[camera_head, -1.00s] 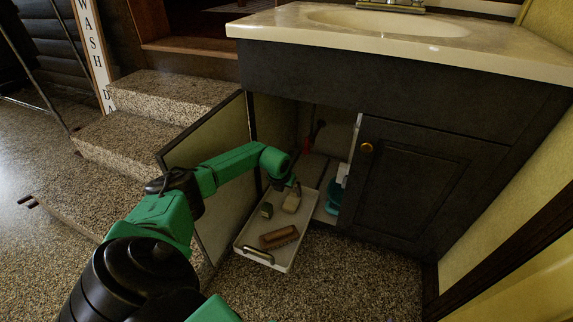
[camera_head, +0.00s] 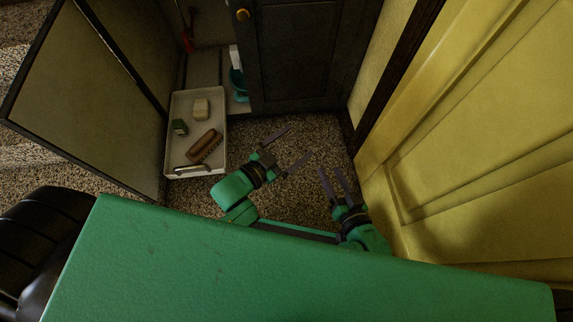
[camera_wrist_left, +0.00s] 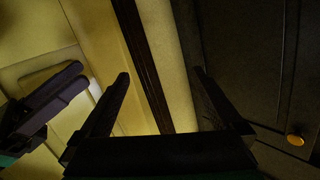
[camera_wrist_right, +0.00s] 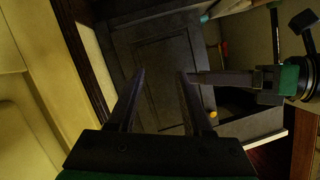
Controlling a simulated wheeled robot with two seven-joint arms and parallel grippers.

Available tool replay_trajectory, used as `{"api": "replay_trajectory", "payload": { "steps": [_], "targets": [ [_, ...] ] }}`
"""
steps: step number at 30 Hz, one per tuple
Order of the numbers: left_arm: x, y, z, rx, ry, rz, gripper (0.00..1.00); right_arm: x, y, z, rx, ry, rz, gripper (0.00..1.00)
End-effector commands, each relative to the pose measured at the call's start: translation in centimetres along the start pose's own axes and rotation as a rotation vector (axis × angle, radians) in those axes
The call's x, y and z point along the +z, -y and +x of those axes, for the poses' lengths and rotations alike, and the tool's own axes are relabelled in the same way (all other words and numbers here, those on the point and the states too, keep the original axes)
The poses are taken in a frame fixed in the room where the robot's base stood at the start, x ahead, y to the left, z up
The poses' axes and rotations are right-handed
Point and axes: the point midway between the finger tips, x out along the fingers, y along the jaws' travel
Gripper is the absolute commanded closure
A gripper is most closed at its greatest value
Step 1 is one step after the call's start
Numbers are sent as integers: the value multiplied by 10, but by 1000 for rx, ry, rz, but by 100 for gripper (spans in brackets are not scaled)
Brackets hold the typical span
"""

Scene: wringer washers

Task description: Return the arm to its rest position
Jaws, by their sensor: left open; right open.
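My left gripper (camera_head: 298,143) is open and empty over the speckled floor, right of the pull-out tray (camera_head: 221,150). My right gripper (camera_head: 331,170) is open and empty, lower and to the right, close to the left one. In the left wrist view, my left gripper (camera_wrist_left: 160,75) has its fingers apart with nothing between them, and my right gripper (camera_wrist_left: 70,80) shows at the left edge. In the right wrist view, my right gripper (camera_wrist_right: 161,75) is also apart and empty, with part of my left gripper (camera_wrist_right: 225,78) crossing at the right.
The tray holds a pale bar (camera_head: 201,109), a small green item (camera_head: 180,127) and a brown brush (camera_head: 205,146). The left cabinet door (camera_head: 85,90) stands open; the right door (camera_head: 297,55) is shut. A yellow panelled door (camera_head: 480,150) closes off the right side.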

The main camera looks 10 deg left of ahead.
Motion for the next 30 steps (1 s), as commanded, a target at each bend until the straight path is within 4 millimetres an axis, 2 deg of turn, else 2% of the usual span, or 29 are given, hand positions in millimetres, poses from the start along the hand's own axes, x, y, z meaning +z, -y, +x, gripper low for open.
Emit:
{"api": "replay_trajectory", "payload": {
  "steps": [1, 3, 6, 22, 26, 29, 30],
  "targets": [
    [10, -10, -16, -53, 43, -207, 0, 0, 0, 0, 0, 0, 0, 50],
    [22, -22, -32, -101, 91, -431, 0, 0, 0, 0, 0, 0, 0, 50],
    [29, -32, -43, -128, 123, -586, 0, 0, 0, 0, 0, 0, 0, 50],
    [29, -34, -44, -126, 128, -602, 0, -3, 0, 0, 1, 0, -2, 50],
    [5, -32, -52, -109, 173, -601, 0, -23, 11, -12, -2, 48, -5, 50],
    [-25, -32, -66, -83, 254, -603, 0, -46, 25, -30, -2, 133, -9, 50],
    [-23, -31, -70, -83, 298, -592, 0, -44, 23, -34, 11, 173, -20, 50]
  ]
}}
